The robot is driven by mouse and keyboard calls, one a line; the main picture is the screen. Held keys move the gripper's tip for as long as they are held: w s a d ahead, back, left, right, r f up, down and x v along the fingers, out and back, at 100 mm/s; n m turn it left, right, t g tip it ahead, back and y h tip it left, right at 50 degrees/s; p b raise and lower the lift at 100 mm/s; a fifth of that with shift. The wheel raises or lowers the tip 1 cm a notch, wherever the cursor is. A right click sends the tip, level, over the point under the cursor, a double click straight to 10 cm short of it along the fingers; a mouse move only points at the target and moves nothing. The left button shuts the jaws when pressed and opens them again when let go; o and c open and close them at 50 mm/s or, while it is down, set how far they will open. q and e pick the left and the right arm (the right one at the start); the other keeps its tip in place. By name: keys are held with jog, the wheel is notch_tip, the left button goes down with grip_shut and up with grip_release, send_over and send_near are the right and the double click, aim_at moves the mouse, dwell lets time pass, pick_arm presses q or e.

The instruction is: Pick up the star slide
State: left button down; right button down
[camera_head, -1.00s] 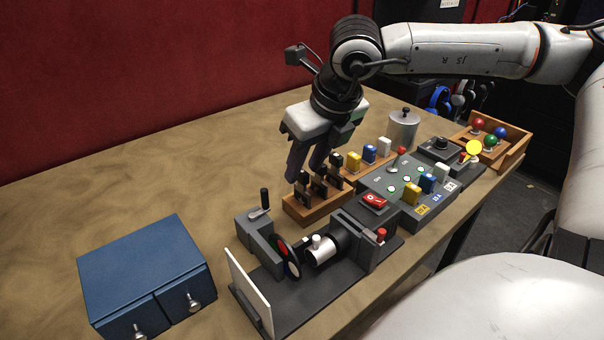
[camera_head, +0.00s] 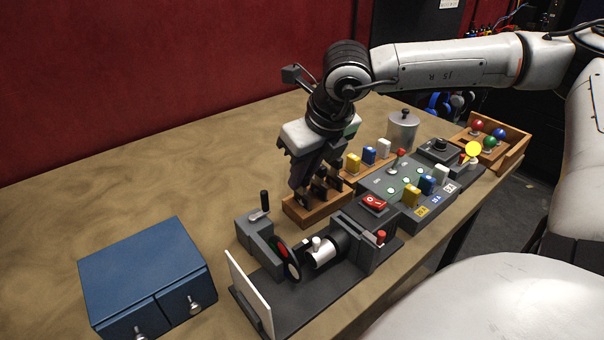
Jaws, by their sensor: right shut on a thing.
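My right gripper (camera_head: 306,188) points down over the wooden slide rack (camera_head: 311,213), its fingers shut on one of the dark slides at the rack's left end. The fingers partly cover that slide. Other dark slides (camera_head: 333,183) stand upright in the rack just to the right of the fingers. The slides' markings are too small to read, so I cannot tell which one is the star slide. My left gripper is out of view.
A projector (camera_head: 320,250) with a white screen (camera_head: 248,292) stands in front of the rack. A blue drawer box (camera_head: 140,265) is at left. A button panel (camera_head: 393,180), coloured blocks (camera_head: 369,154), a metal canister (camera_head: 402,131) and a ball tray (camera_head: 512,151) are at right. The back-left table is clear.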

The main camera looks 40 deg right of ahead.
jog(key=shift+r, duration=0.1)
notch_tip(320, 180, up, 28)
jog(key=shift+p, duration=0.35)
dwell(0.4)
